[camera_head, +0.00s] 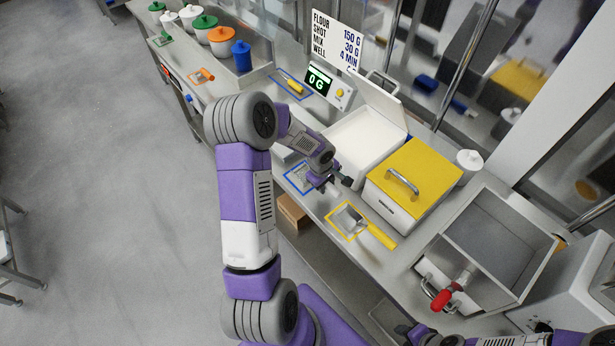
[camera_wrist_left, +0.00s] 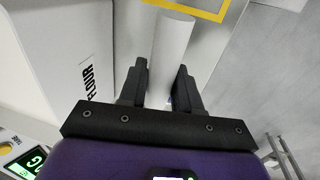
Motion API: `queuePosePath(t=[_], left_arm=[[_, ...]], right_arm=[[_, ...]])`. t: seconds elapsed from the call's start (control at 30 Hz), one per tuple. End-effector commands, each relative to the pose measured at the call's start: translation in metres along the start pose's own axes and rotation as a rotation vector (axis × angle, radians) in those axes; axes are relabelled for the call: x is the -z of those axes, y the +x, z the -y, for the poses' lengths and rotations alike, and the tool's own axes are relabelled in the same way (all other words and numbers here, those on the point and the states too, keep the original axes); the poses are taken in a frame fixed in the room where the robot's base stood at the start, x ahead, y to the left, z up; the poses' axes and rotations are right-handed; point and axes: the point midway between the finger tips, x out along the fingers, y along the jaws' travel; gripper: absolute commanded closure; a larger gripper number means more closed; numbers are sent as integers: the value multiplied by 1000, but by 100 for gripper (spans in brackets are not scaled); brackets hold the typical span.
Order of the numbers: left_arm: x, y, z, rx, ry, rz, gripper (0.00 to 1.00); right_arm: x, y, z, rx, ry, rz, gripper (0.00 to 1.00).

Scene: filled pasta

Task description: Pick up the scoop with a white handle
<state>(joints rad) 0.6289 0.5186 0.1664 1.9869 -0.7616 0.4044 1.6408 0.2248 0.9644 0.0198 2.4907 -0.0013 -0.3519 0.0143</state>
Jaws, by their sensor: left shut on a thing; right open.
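My left gripper (camera_head: 343,182) is low over the counter, in front of the open white bin. In the left wrist view its two black fingers (camera_wrist_left: 161,85) are shut on the white handle (camera_wrist_left: 172,45) of the scoop, one finger on each side. The handle points away from the gripper. The scoop's metal pan (camera_head: 299,178) shows partly in the head view, by a blue outline on the counter; the arm hides some of it. I cannot tell whether the scoop is off the counter. My right gripper (camera_head: 418,334) is open at the bottom edge of the head view, partly cut off.
A scoop with a yellow handle (camera_head: 381,236) lies by a yellow outline to the right. The open white flour bin (camera_head: 345,145) and a yellow-lidded bin (camera_head: 412,178) stand behind.

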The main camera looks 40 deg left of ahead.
Motion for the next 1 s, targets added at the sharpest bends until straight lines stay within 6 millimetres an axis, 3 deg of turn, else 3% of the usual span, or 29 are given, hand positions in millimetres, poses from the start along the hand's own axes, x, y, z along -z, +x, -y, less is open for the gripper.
queuePosePath(t=[0.27,0.7,1.0], left_arm=[[1,-12,-3,-2,0,-3,100],[0,-89,-19,-4,1,-2,100],[0,-99,-20,-1,0,0,100]], right_arm=[[0,-1,0,0,0,0,58],[0,-3,1,0,0,0,58],[0,-3,1,0,0,0,58]])
